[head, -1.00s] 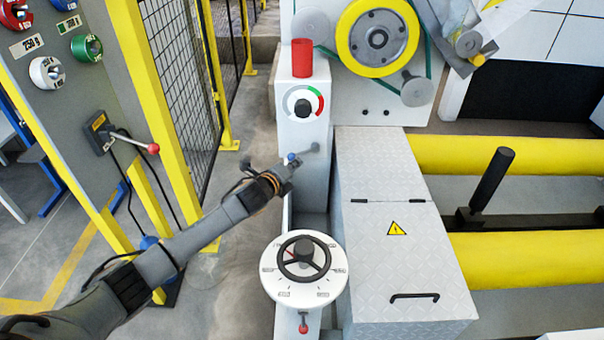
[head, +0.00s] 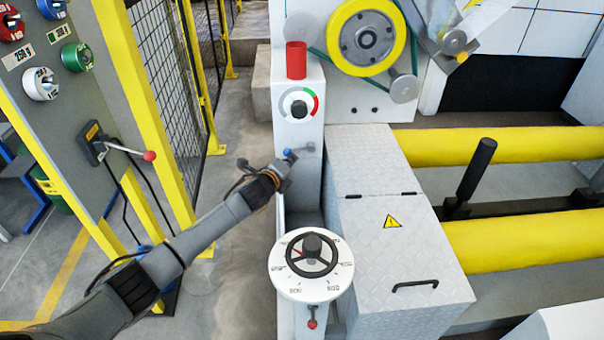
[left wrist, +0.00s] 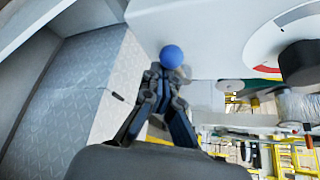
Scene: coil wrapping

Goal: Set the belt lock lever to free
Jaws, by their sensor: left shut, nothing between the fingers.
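A short grey lever with a blue ball knob (head: 288,153) sits on the front of the white column (head: 306,180), below a dial. It points left and slightly down from its pivot. No label is readable beside it. My left gripper (head: 286,163) is shut and empty, with its fingertips right at the blue knob. In the left wrist view the closed fingertips (left wrist: 162,74) lie just below the blue knob (left wrist: 172,56). I cannot tell whether they touch it. The lever's shaft is mostly hidden in that view. My right gripper is not in view.
A white dial with a black handwheel (head: 312,253) stands below the lever, with a small red-knobbed lever (head: 312,323) under it. A metal tread-plate box (head: 395,240) is close on the right. A grey panel with another red-knobbed lever (head: 149,156) is at left.

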